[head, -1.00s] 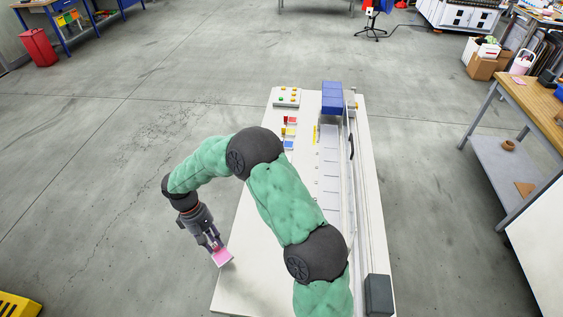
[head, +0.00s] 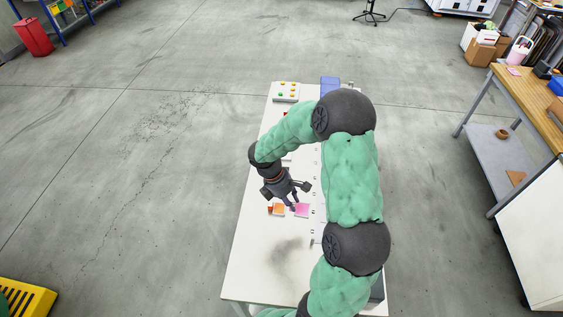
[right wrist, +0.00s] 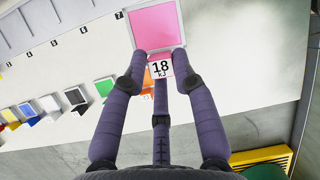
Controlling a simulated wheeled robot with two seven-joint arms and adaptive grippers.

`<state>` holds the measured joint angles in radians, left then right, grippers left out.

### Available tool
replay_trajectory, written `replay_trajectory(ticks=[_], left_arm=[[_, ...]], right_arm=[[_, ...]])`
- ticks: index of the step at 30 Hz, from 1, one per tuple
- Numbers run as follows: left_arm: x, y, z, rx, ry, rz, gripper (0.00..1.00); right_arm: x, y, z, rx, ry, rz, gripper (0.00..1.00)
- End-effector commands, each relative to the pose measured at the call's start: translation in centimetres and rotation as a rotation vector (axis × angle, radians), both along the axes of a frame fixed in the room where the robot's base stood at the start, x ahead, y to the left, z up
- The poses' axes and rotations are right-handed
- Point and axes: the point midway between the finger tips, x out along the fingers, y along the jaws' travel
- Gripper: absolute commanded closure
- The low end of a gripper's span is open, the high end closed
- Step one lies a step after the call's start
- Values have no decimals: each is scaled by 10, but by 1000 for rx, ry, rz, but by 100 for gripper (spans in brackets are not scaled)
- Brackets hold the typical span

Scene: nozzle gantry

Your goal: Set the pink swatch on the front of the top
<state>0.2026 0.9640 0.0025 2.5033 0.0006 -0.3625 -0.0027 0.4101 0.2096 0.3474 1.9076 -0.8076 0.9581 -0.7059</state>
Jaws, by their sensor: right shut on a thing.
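The pink swatch (head: 302,210) is a flat pink square with a pale border, seen over the white table top (head: 250,268). In the right wrist view the pink swatch (right wrist: 155,26) is beyond my fingertips, with a white tag reading "18" (right wrist: 160,68) at its near edge. My right gripper (head: 294,204) is shut on the tag end of the swatch; it also shows in the right wrist view (right wrist: 158,64). I cannot tell whether the swatch touches the top. My left gripper is not in view.
An orange swatch (head: 278,209) is left of the pink one in the head view. In the right wrist view several coloured swatches stand in a row, including a black one (right wrist: 75,97). A button box (head: 287,91) is at the far end. My arm hides much of the table's right side.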

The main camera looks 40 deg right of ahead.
Motion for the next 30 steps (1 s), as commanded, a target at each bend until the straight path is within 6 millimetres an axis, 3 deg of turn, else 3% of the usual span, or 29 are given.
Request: replay_trajectory(ticks=[1, 6, 10, 15, 19, 22, 30], left_arm=[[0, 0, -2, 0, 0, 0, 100], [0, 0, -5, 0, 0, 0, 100], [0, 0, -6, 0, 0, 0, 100], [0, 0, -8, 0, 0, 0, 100], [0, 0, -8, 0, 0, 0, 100], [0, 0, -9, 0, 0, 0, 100], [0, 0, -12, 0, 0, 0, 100]], right_arm=[[0, 22, 0, 6, -1, 16, 100], [-13, 89, 1, 16, 4, 45, 100], [-29, 127, 1, 16, 12, 62, 100], [-45, 156, 0, 10, 19, 74, 100], [-50, 163, -2, 7, 23, 76, 100], [-43, 157, -7, 7, 24, 72, 100], [-1, 121, -33, 7, 25, 72, 100]])
